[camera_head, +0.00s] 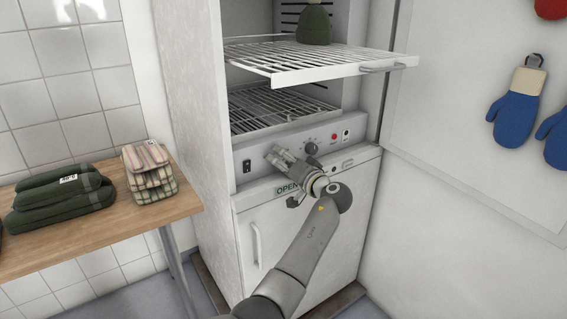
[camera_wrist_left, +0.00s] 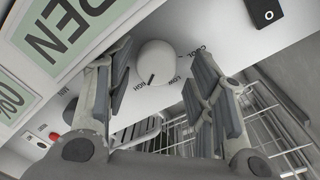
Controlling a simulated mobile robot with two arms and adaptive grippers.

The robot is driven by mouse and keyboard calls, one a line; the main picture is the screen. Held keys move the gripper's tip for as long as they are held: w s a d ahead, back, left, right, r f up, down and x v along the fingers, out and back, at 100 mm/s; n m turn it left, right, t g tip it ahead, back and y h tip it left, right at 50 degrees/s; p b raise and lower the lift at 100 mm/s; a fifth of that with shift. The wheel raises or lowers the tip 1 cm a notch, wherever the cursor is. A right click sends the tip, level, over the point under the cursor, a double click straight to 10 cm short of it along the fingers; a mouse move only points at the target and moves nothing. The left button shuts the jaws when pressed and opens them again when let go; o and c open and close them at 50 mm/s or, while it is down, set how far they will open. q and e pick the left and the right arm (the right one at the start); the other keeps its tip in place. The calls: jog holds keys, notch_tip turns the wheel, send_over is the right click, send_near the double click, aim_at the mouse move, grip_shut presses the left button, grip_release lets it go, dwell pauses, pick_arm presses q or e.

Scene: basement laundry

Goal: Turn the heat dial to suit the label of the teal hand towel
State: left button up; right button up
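The heat dial (camera_wrist_left: 155,63) is a round white knob on the cabinet's control panel. In the left wrist view, its dark pointer mark is at the HIGH label; LOW and COOL are printed further round. My left gripper (camera_head: 278,153) is in front of the panel and hides the dial in the head view. Its two fingers (camera_wrist_left: 165,75) are open on either side of the dial, with gaps showing. No clearly teal towel shows; a dark green folded stack (camera_head: 60,205) with a small, unreadable label lies on the table. My right gripper is not in view.
Pulled-out wire rack (camera_head: 320,62) sits above my gripper, holding a green item (camera_head: 314,27). Beside the dial are a dark knob (camera_head: 311,149) and red button (camera_head: 334,135). Checked cloths (camera_head: 150,185) lie on the wooden table (camera_head: 110,225). Blue mitts (camera_head: 515,118) hang at right.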

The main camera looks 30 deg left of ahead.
pick_arm(q)
jog(key=shift+f, duration=0.4)
jog(key=shift+s+d, duration=0.2)
jog(key=shift+d, duration=0.35)
jog(key=v, duration=0.7)
jog(key=shift+r, duration=0.35)
jog(key=shift+a, duration=0.1)
